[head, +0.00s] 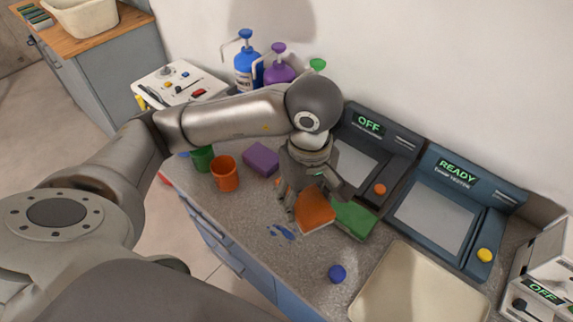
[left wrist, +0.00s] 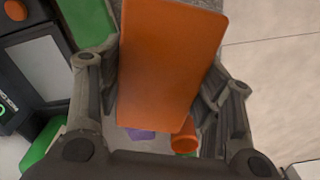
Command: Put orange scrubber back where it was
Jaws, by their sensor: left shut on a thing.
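The orange scrubber (head: 314,212) is a flat block held in my left gripper (head: 311,200) over the grey speckled counter (head: 255,225). In the left wrist view the scrubber (left wrist: 170,65) fills the space between the two fingers of the gripper (left wrist: 158,85). A green scrubber (head: 353,219) lies just right of it, and a purple one (head: 261,159) lies further left at the back. I cannot tell whether the orange scrubber touches the counter. My right gripper is not in view.
An orange cup (head: 224,174) and a green cup (head: 203,158) stand at the left. Two machines (head: 447,205) marked OFF and READY stand along the wall. Blue and purple pump bottles (head: 247,65) stand behind.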

